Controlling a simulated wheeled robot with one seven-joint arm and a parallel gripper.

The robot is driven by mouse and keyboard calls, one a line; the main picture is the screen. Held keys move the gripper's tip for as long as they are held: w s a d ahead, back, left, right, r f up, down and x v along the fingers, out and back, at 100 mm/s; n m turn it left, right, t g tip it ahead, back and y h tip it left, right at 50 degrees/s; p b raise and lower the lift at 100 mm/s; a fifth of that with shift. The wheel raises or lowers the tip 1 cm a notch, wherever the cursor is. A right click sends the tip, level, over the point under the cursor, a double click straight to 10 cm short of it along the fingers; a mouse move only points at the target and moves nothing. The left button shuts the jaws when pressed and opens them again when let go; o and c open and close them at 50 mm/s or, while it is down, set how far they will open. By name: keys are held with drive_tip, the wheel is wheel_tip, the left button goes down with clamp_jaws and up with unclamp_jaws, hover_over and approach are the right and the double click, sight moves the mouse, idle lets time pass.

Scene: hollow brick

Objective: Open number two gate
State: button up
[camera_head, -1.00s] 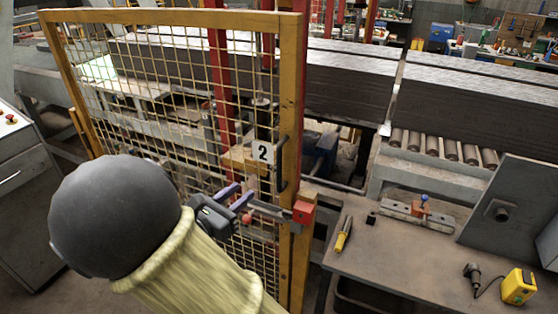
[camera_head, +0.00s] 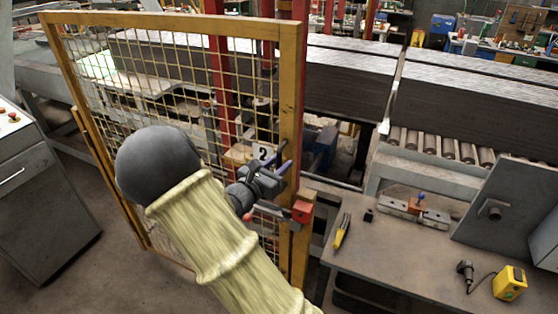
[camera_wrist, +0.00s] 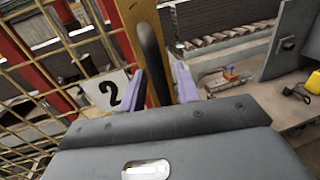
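The gate is a yellow-framed mesh panel (camera_head: 291,90) with a number 2 plate (camera_head: 263,152); the plate also shows in the wrist view (camera_wrist: 108,91). The gate stands against its post, beside a red latch block (camera_head: 302,211). A red knob (camera_head: 248,217) shows below my gripper (camera_head: 284,156). The gate's dark upright handle (camera_wrist: 150,52) stands between my two purple fingertips in the wrist view (camera_wrist: 160,85). The fingers are apart, with a visible gap on the right side of the handle. My wrist hides most of the latch bar and handle in the head view.
A workbench (camera_head: 390,262) stands right of the gate, holding a yellow-handled tool (camera_head: 342,231), a clamp fixture (camera_head: 414,211) and a yellow device (camera_head: 509,283). A grey cabinet (camera_head: 40,215) stands at left. Bare floor (camera_head: 125,270) lies in front of the gate.

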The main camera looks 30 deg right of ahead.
drive_tip(key=shift+d, duration=0.1)
clamp_jaws()
